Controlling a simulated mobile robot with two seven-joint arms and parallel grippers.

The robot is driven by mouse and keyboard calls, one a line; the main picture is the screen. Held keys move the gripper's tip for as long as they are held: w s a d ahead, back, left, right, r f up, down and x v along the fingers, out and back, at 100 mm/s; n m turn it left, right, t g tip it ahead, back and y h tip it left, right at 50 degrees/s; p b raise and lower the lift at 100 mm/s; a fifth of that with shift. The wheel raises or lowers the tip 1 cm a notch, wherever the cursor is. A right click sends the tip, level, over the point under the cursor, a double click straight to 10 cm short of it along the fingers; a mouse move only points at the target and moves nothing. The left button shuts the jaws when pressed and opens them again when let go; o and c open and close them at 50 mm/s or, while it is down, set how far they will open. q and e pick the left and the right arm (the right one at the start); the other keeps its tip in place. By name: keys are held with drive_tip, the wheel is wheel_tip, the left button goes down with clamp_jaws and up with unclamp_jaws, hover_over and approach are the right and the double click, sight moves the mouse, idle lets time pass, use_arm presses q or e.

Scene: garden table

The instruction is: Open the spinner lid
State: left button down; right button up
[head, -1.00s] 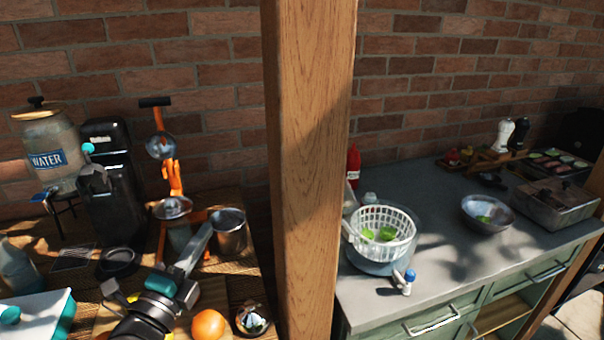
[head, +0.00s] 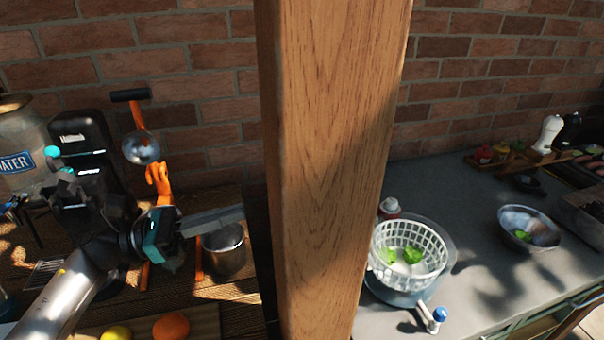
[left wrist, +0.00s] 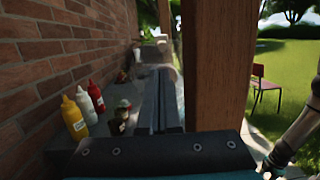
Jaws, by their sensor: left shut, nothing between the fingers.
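The salad spinner is a clear bowl (head: 396,292) with a white slatted basket (head: 410,250) and green leaves inside. It stands on the grey counter, right of the wooden post. A blue-tipped handle (head: 437,316) sticks out at its front. I cannot tell whether a clear lid covers the basket. My left gripper (head: 240,216) is left of the post, pointing right, shut and empty, well apart from the spinner. In the left wrist view its shut fingers (left wrist: 162,100) point ahead. My right gripper is not in view.
The thick wooden post (head: 330,170) stands between my left gripper and the spinner. A metal cup (head: 224,252) is below the fingers. A metal bowl (head: 528,228) stands right of the spinner. Sauce bottles (left wrist: 75,118) line the brick wall in the left wrist view.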

use_arm(q)
drive_tip(key=p+x, duration=0.4)
drive_tip(key=x, duration=1)
drive_tip(key=shift+s, duration=0.2)
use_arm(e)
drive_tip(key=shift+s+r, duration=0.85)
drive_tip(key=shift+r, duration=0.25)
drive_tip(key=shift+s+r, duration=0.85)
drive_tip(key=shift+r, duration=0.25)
use_arm(q)
drive_tip(key=shift+p, duration=0.35)
